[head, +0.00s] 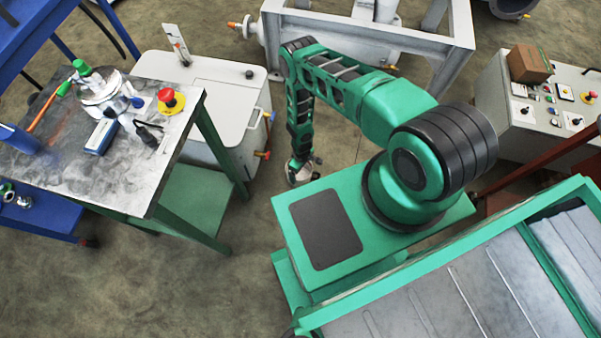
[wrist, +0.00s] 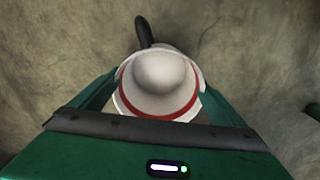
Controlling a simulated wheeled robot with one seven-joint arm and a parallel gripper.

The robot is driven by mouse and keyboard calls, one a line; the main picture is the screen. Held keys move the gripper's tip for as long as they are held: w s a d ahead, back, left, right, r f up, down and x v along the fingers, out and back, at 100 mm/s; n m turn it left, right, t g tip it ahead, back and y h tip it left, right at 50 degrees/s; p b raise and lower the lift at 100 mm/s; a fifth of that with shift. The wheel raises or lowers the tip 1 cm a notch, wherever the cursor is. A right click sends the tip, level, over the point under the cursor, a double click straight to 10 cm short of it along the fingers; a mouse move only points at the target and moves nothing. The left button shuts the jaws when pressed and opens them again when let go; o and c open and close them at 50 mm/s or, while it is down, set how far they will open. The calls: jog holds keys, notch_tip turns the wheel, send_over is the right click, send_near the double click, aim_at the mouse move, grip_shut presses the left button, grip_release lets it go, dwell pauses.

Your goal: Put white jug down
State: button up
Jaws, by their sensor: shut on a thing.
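A white jug (wrist: 160,72) with a red band and a dark handle fills the middle of the wrist view. My gripper (wrist: 158,90) is shut around it, one green finger on each side. In the head view my gripper (head: 300,164) hangs down at the end of my arm, between the workbench and my green base. Only a small pale part of the jug (head: 299,178) shows there, below the gripper. Bare floor surrounds the jug in the wrist view. I cannot tell its height above the floor.
A metal-topped workbench (head: 60,175) at the left holds a red-and-yellow button (head: 170,101), a blue box (head: 101,137) and other items. A white cabinet (head: 215,82) stands behind it. A control box (head: 515,120) with a brown carton (head: 528,63) is at the right. Lower-left floor is clear.

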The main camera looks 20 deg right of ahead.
jog(key=shift+f, duration=1.15)
jog(key=shift+f, duration=0.1)
jog(key=o, duration=1.1)
notch_tip(320, 180, up, 12)
jog(key=shift+r, duration=0.15)
